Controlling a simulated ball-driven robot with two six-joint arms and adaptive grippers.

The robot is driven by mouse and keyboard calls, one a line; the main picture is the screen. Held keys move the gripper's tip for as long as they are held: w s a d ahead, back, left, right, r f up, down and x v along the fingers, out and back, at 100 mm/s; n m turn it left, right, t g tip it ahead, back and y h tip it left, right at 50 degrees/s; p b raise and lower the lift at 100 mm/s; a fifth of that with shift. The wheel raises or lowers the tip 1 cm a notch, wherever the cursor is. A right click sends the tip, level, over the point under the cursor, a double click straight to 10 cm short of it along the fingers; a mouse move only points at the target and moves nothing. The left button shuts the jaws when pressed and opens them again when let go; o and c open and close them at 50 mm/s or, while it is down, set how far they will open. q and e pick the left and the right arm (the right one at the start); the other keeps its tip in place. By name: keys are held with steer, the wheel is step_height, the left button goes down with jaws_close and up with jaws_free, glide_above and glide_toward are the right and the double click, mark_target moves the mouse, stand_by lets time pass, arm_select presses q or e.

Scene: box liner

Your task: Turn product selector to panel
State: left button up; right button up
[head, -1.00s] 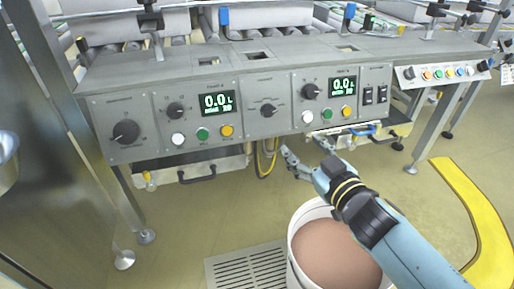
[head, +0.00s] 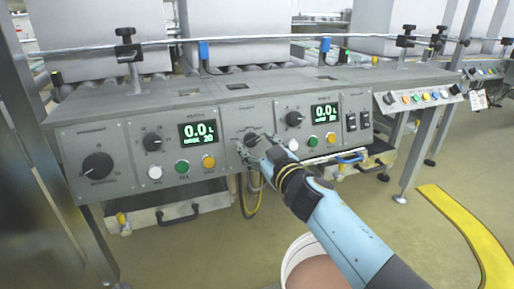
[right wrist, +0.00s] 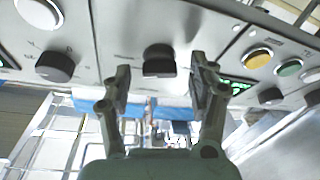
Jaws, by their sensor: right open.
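The control panel has a black selector knob (head: 251,139) on its narrow middle section, between two displays; I take it to be the product selector. Its label is too small to read. My right gripper (head: 256,151) is just in front of and below this knob, partly covering that section. In the right wrist view, the black knob (right wrist: 159,62) lies between the two spread fingers of my right gripper (right wrist: 160,78). The gripper is open, and I see no clear contact with the knob. My left gripper is not in view.
Other knobs, including a large black dial (head: 97,166), and coloured buttons (head: 182,166) flank the middle section. Handles and yellow hoses (head: 247,200) hang below the panel. A white bucket (head: 290,262) stands on the floor under my right arm. A yellow floor strip (head: 460,225) lies to the right.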

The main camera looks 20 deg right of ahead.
steer(key=shift+w, duration=0.25)
steer(key=shift+c, duration=0.2)
steer(key=c, duration=1.1)
